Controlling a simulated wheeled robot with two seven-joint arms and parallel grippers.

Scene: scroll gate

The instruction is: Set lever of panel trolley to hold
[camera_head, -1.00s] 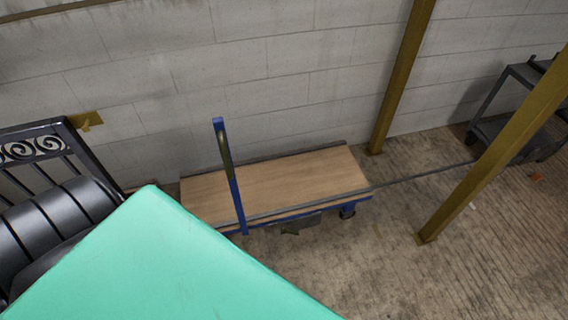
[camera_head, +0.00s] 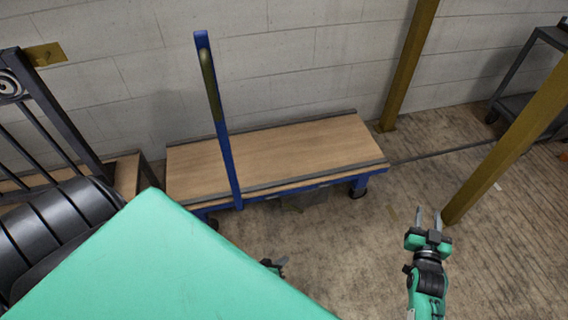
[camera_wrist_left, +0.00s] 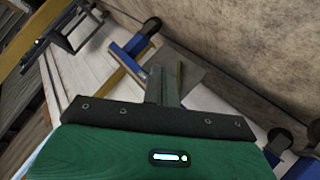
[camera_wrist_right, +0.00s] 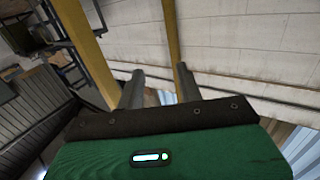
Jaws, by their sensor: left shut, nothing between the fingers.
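The panel trolley (camera_head: 265,155) has a wooden deck on a blue frame with a tall blue post (camera_head: 222,125) at its left end. It stands along the wall. I cannot make out a lever for certain; a dim grey plate (camera_head: 303,199) shows under the deck's front edge. My left gripper (camera_head: 277,264) is partly hidden, low in front of the trolley. In the left wrist view its fingers (camera_wrist_left: 165,85) are together and empty, with a grey plate (camera_wrist_left: 200,72) and blue caster mounts beyond. My right gripper (camera_head: 428,216) is open and empty, right of the trolley.
Yellow posts (camera_head: 410,65) stand right of the trolley, one (camera_head: 510,145) near my right gripper. A dark bar (camera_head: 440,152) runs from the trolley to the right. A black scrolled gate (camera_head: 45,110) is at left, a dark cart (camera_head: 530,85) at far right. Front floor is open.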

